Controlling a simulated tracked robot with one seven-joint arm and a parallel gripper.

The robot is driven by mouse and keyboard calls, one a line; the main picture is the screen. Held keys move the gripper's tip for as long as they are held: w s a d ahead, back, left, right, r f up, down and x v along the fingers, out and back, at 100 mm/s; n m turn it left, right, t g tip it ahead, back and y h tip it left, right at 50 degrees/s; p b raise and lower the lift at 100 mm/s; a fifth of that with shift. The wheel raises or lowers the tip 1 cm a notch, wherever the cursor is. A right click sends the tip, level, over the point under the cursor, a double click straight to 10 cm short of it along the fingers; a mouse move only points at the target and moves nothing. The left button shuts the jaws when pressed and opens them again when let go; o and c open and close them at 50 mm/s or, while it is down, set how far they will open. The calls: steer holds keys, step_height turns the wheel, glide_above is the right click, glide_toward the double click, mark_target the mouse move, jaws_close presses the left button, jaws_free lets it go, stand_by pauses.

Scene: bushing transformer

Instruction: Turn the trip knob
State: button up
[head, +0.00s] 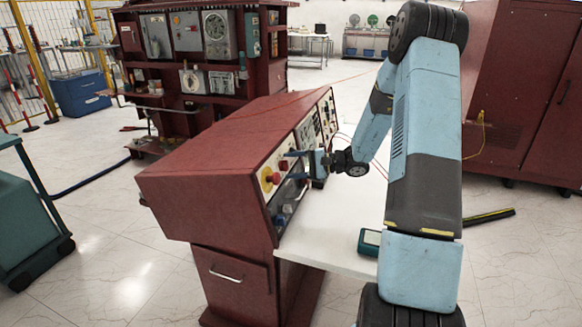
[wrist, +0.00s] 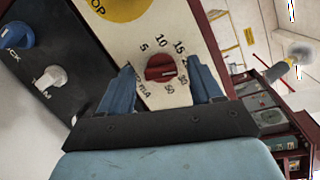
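In the wrist view, a red knob (wrist: 160,68) sits on a white panel plate with a printed number scale around it. A label below it is only partly legible. My gripper (wrist: 161,64) has its two blue fingers apart, one on each side of the knob. Gaps show between the fingers and the knob in this view. In the head view my gripper (head: 292,165) is at the sloping face of the red console (head: 210,150), and the knob cannot be made out there.
A yellow stop plate (wrist: 122,6) lies just above the scale; its red button (head: 271,178) shows in the head view. Blue (wrist: 15,35) and white (wrist: 52,76) knobs sit on the dark panel. A white table (head: 335,230) with a teal device (head: 370,242) adjoins the console.

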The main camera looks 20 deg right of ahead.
steer(key=v, duration=1.3)
steer(key=shift+d, duration=0.35)
steer(key=shift+s, duration=0.15)
steer(key=s+a+r+n+g+h, duration=0.65)
steer(key=s+a+r, duration=0.55)
steer(key=s+a, duration=0.2)
steer(key=s+r+n+t+h, duration=0.1)
steer(key=s+r+h, duration=0.3)
steer(key=s, duration=0.4)
steer(key=s+r+n+t+h, duration=0.1)
steer(key=s+r+t+h, duration=0.3)
steer(key=s, duration=0.5)
steer(key=shift+s+r+n+t, duration=0.2)
steer(key=shift+r+n+t, duration=0.15)
steer(key=shift+r, duration=0.1)
steer(key=shift+h, duration=0.25)
